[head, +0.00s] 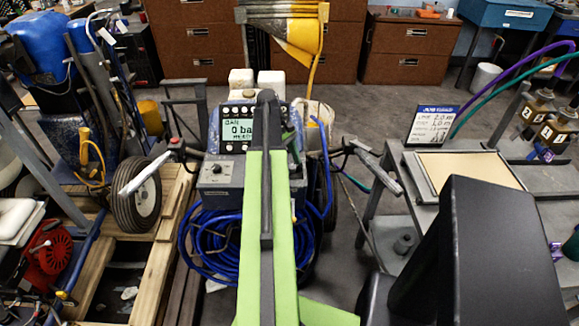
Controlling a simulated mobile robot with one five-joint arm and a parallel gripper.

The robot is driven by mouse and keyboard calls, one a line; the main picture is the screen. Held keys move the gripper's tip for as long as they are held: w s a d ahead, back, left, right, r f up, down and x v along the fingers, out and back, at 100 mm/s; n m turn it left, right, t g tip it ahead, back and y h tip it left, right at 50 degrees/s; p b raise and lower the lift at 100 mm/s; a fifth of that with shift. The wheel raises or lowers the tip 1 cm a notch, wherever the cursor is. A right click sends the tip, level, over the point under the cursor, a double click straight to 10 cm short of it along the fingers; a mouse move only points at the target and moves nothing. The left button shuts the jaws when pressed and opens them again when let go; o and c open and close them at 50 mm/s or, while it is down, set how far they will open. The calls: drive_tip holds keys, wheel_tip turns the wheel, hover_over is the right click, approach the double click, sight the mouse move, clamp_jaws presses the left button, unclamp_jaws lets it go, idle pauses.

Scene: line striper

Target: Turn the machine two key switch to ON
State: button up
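A line striper machine stands in front of me in the head view. Its display panel (238,129) is lit and reads "0" with a pressure unit. Below the panel is a grey control box (222,178) with a small round knob or switch (216,168) on its front. I cannot tell whether this is the key switch, or its position. My green and dark grey arm (267,190) reaches up the middle of the view and covers the right part of the box and panel. My gripper's fingers cannot be made out, nor whether they are open.
Blue hose (208,240) is coiled under the box. Handlebars (146,175) stick out on both sides. A grey bench (420,185) at right carries a sign (431,126) and two yellow-tagged fittings (556,130). A large black block (500,250) fills the lower right. Another blue machine (45,45) stands left.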

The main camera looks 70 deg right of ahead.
drive_tip(key=p+v, duration=1.6)
drive_tip(key=v, duration=0.1)
drive_tip(key=shift+w+r, duration=0.15)
drive_tip(key=shift+d, duration=0.1)
drive_tip(key=shift+w, duration=0.1)
